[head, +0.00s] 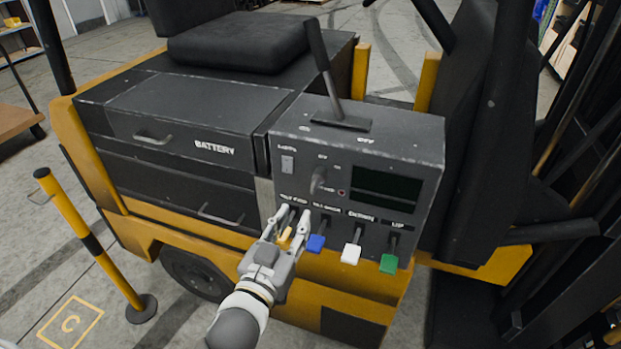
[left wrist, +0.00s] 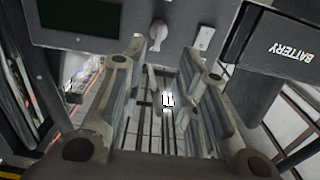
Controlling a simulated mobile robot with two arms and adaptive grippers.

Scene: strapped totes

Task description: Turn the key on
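The key switch (head: 318,180) is a small grey knob on the front of the dark forklift control panel (head: 420,160), left of a dark screen. It also shows near the top of the left wrist view (left wrist: 158,32), just beyond the fingertips. My left gripper (head: 292,218) is open and empty, below and left of the key and apart from it, in front of the lever row. In the left wrist view the gripper's two fingers (left wrist: 158,65) stand apart with a clear gap. My right gripper is in neither view.
Below the key hang yellow (head: 285,239), blue (head: 316,243), white (head: 350,254) and green (head: 389,263) levers; the yellow one is close to my left fingers. A light switch (head: 288,164) sits left of the key. A tall lever (head: 325,70) rises from the panel top.

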